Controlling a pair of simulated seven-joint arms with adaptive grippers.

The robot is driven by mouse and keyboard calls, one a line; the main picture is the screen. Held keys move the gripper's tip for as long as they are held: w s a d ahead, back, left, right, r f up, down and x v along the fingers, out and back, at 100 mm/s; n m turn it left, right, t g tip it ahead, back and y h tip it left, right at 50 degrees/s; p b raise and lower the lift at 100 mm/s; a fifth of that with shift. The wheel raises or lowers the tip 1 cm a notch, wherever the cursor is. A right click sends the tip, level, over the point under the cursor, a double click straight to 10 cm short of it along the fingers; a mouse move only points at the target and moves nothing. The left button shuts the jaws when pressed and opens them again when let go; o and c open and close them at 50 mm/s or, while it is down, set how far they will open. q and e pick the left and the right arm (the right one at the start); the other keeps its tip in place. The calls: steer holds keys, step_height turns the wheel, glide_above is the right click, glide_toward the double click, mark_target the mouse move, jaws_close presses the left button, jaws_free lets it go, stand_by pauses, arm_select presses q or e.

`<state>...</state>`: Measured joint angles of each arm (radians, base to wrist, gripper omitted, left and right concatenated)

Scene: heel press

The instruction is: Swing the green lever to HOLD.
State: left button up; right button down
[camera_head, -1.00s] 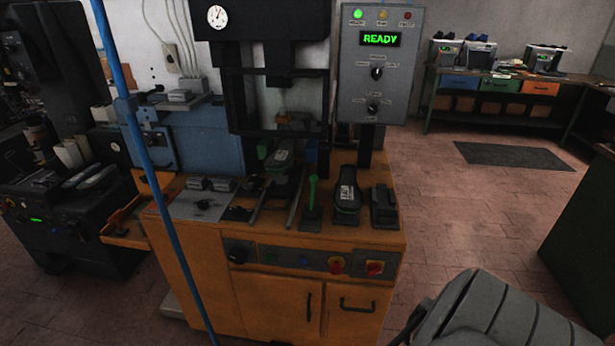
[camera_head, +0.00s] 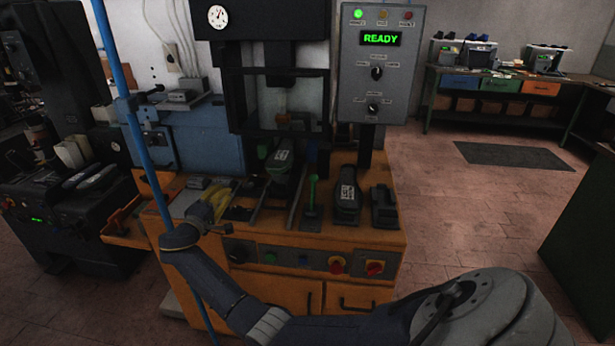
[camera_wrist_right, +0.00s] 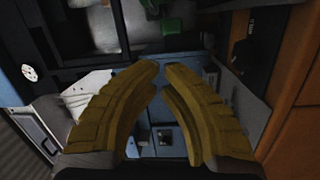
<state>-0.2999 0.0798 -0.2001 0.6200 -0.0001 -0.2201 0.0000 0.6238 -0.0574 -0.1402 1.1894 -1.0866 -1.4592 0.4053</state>
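The green lever (camera_head: 313,188) stands about upright on a dark base plate on the orange bench of the press, left of a dark shoe-shaped form with a white label (camera_head: 347,196). I cannot read a HOLD mark. My right gripper (camera_head: 228,188), with yellow fingers, is over the bench's left part, left of the lever and apart from it. My left gripper is out of view.
A grey control box (camera_head: 380,70) reads READY. Knobs and buttons line the bench front (camera_head: 300,260). Another labelled shoe form (camera_head: 280,160) sits under the press frame. A blue pole (camera_head: 140,150) crosses the left side. A dark block (camera_head: 383,208) stands at the bench's right.

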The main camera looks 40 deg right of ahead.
mark_target(313, 193)
steer(key=s+d+m+g, duration=0.1)
steer(key=s+d+g, duration=0.3)
steer(key=d, duration=0.5)
steer(key=s+d+m+g, duration=0.1)
steer(key=s+d+g, duration=0.4)
steer(key=d, duration=0.3)
steer(key=shift+s+d+r+g, duration=0.3)
steer(key=shift+d+r, duration=0.1)
steer(key=d+f, duration=0.1)
steer(key=d, duration=0.9)
steer(key=shift+s+f, duration=0.2)
steer(key=shift+s, duration=0.05)
steer(key=shift+a, duration=0.1)
